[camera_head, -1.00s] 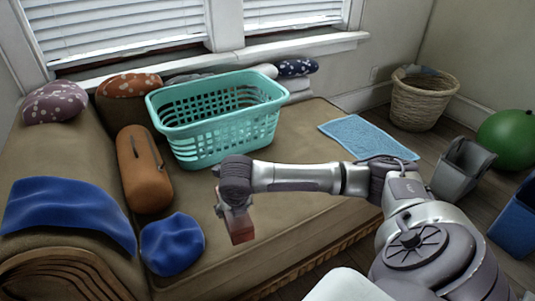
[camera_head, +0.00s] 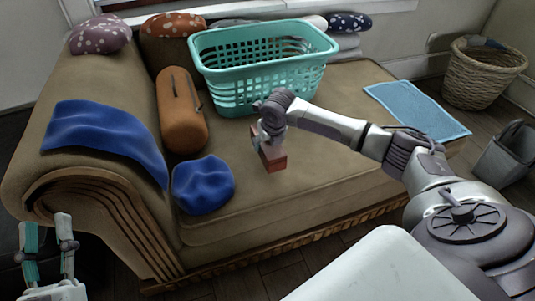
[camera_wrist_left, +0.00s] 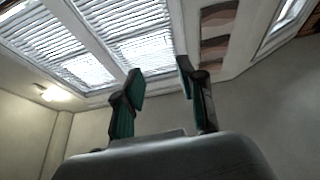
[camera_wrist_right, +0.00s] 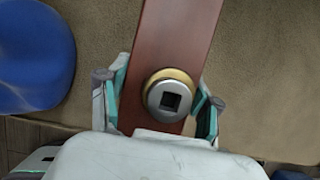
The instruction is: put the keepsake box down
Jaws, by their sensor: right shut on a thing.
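The keepsake box (camera_head: 273,158) is a small reddish-brown wooden block over the front part of the sofa seat. In the right wrist view the box (camera_wrist_right: 178,40) shows a round metal lock with a brass ring. My right gripper (camera_head: 264,136) is shut on it, with a finger on each side in the right wrist view (camera_wrist_right: 160,100). I cannot tell whether the box touches the seat. My left gripper (camera_head: 48,240) is open and empty at the lower left, its fingers pointing up; the left wrist view shows the same fingers (camera_wrist_left: 160,85) apart.
The tan sofa (camera_head: 330,165) has bare seat around the box. A turquoise basket (camera_head: 262,70) stands behind it, an orange bolster (camera_head: 182,115) and blue cushion (camera_head: 203,185) lie to the left, and a blue towel (camera_head: 417,108) to the right. A wicker basket (camera_head: 482,80) stands on the floor.

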